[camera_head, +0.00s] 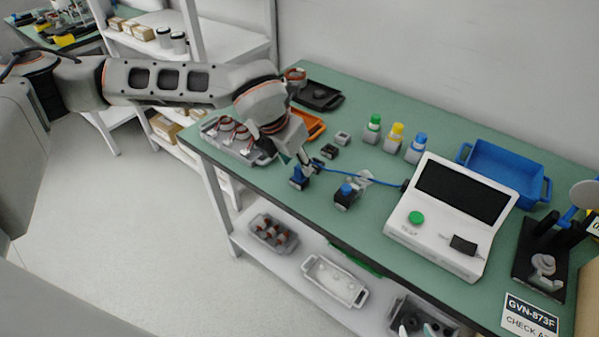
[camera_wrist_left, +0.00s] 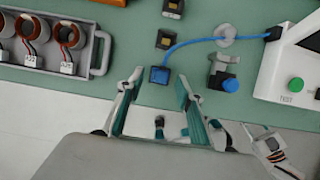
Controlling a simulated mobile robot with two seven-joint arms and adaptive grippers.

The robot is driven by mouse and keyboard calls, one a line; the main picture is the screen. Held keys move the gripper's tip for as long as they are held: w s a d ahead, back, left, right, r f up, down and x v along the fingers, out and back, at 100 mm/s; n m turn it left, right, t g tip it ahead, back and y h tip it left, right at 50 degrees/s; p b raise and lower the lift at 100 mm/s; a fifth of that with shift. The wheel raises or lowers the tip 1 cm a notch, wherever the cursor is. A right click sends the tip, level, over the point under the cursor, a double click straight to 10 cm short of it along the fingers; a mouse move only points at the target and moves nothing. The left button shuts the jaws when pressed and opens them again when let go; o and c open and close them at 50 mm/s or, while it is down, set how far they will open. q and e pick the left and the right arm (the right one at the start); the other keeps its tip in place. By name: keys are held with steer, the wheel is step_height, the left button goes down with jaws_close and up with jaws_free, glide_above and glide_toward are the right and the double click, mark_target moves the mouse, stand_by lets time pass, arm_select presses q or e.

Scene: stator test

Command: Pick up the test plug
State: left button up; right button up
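The test plug is a small blue block on a blue cable. It lies near the front edge of the green bench in the head view (camera_head: 298,178) and at the centre in the left wrist view (camera_wrist_left: 160,75). My left gripper (camera_wrist_left: 158,90) is open, with its two fingers apart and the plug between or just beyond the tips; contact cannot be told. In the head view, my left gripper (camera_head: 304,160) is right above the plug and partly hides it.
The cable runs to a white tester (camera_head: 440,245) on the right. A clamp fixture with a blue knob (camera_head: 346,190) stands beside the plug. A grey tray of stators (camera_wrist_left: 88,55) lies to the left. Bottles (camera_head: 397,137) and a blue bin (camera_head: 503,170) stand behind.

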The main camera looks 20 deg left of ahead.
mark_target(300, 173)
arm_select(q)
steer(key=x, duration=0.3)
steer(key=shift+w+d, duration=0.1)
steer(key=shift+d, duration=0.05)
jaws_close()
